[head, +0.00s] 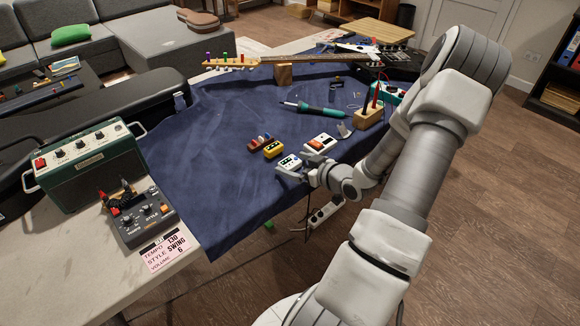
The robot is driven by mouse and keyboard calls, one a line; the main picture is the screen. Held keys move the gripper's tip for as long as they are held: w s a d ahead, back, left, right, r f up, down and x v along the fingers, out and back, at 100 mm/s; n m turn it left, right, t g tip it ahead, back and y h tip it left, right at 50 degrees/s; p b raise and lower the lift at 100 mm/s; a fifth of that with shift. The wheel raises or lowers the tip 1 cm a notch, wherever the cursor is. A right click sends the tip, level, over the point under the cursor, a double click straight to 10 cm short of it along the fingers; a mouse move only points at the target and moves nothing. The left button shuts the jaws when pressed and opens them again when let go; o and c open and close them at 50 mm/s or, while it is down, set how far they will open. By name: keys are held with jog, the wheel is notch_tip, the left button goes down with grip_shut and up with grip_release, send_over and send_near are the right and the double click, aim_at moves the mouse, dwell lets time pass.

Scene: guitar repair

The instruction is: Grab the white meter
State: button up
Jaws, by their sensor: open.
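Two small white devices are near the front edge of the blue cloth.
A yellow pedal (273,149) and a dark red item (260,142) lie left of the white devices. A wooden block (369,117) holding tools stands to the right. A teal soldering iron (315,108) lies behind. The cloth's left middle is clear.

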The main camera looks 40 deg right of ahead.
jog(key=shift+x, duration=1.2)
jog(key=c, duration=1.3)
jog(key=shift+c, duration=0.5)
jog(key=shift+r, duration=0.15)
